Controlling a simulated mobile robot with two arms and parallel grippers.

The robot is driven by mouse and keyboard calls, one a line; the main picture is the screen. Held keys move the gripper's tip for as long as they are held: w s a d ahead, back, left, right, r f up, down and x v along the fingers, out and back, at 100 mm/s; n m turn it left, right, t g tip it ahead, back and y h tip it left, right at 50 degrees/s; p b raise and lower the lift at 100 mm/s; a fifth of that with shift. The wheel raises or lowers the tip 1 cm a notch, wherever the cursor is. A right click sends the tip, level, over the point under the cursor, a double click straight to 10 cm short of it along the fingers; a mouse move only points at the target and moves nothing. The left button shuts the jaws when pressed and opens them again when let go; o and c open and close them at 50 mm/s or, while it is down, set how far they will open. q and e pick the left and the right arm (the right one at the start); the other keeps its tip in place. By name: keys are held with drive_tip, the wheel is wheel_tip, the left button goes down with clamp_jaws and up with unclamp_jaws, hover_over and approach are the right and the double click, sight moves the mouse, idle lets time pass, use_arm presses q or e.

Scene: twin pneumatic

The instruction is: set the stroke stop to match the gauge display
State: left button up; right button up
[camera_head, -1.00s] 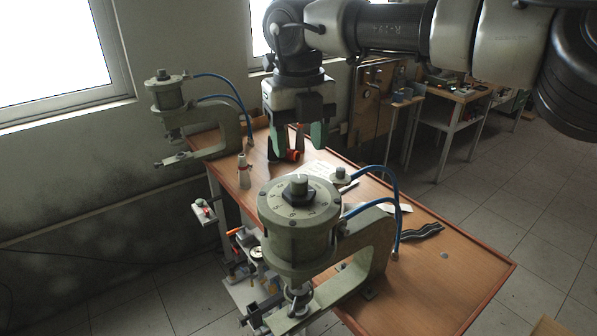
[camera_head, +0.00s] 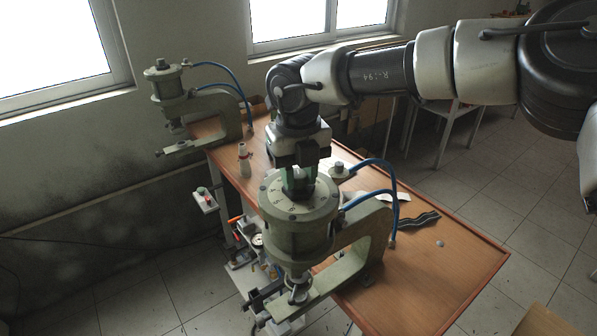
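The near press (camera_head: 298,240) is a pale green pneumatic cylinder on a C-shaped frame. Its top carries a numbered ring (camera_head: 275,203) and a dark stop knob (camera_head: 299,193) at the centre. My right gripper (camera_head: 298,183) points down at this knob, its green fingers on either side of it. The gripper hides much of the knob and ring, and I cannot tell whether the fingers touch the knob. A small round white-faced gauge (camera_head: 258,240) shows low beside the press; its reading is too small to make out. My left gripper is not in view.
A second, similar press (camera_head: 166,88) stands at the far end of the wooden bench (camera_head: 425,285). Blue hoses (camera_head: 378,165) arch beside the near press. The bench's right end is mostly clear.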

drive_tip(key=c, duration=0.3)
drive_tip(key=n+b, duration=0.2)
drive_tip(key=shift+f+n, duration=0.1)
drive_tip(key=shift+n, duration=0.3)
drive_tip(key=n+b, duration=0.2)
drive_tip(key=n, duration=0.1)
drive_tip(key=shift+n, duration=0.3)
drive_tip(key=n+b, duration=0.1)
drive_tip(key=n, duration=0.3)
drive_tip(key=shift+n, duration=0.3)
drive_tip(key=shift+r+n+b, duration=0.15)
drive_tip(key=shift+n+b, duration=0.1)
drive_tip(key=shift+n, duration=0.9)
drive_tip(key=shift+r+n+b, duration=0.1)
drive_tip(key=shift+n+b, duration=0.15)
drive_tip(key=shift+n, duration=0.9)
